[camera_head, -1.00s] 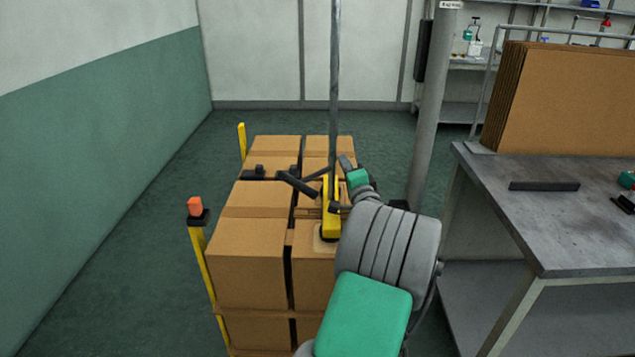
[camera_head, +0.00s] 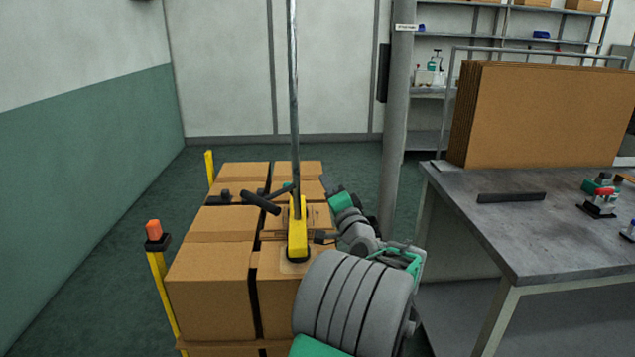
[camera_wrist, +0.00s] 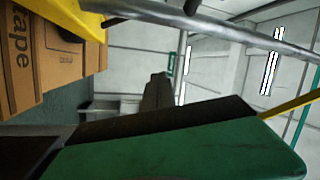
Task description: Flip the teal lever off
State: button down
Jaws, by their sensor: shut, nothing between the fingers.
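A thin dark teal lever (camera_head: 283,189) sits beside the grey pole, above the boxes, in the head view. It slants up to the right, and its far end is partly behind the pole. A yellow pump body (camera_head: 298,235) holds the pole, and a thicker black handle (camera_head: 260,203) sticks out to its left. My gripper (camera_head: 334,193) is at the end of my grey and teal arm, right of the pole and apart from the lever. Its fingers are small there. In the wrist view, a green and black part of my gripper fills the bottom; the lever is not recognisable there.
Stacked cardboard boxes (camera_head: 210,275) stand under the pump. A yellow post with an orange top (camera_head: 154,232) stands at their left. A grey column (camera_head: 396,130) and a workbench (camera_head: 470,215) are at the right. Open floor lies left of the boxes.

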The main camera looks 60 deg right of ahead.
jog(key=f+v, duration=0.1)
jog(key=v, duration=0.6)
jog(key=shift+d, duration=0.25)
jog(key=shift+s+f, duration=0.1)
jog(key=shift+f, duration=0.1)
